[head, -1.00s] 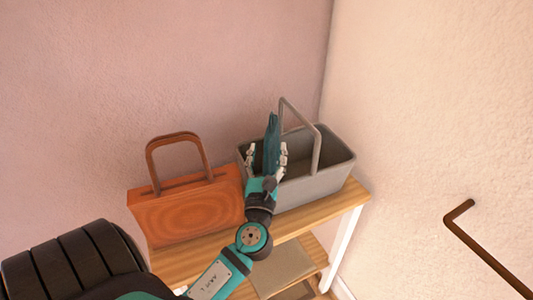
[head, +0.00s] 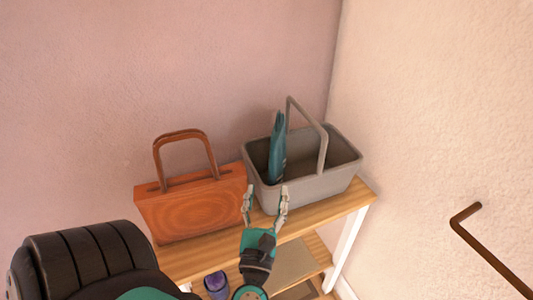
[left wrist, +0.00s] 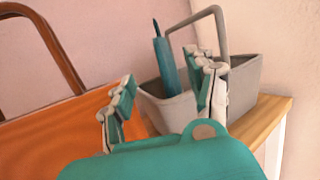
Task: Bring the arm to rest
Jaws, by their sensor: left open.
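My left gripper (head: 265,205) is open and empty, in front of the grey basket, near the shelf's front edge. In the left wrist view its two fingers (left wrist: 162,105) stand apart with nothing between them. A teal, long, narrow object (head: 277,147) stands upright inside the left part of the grey basket (head: 310,187); it also shows in the left wrist view (left wrist: 165,65). My right gripper is in neither view.
The basket, with its raised handle, stands on a wooden shelf (head: 340,207) in the corner. An orange handbag (head: 192,207) stands left of it. A purple item (head: 216,284) is lower down. A brown rail (head: 480,245) is on the right wall.

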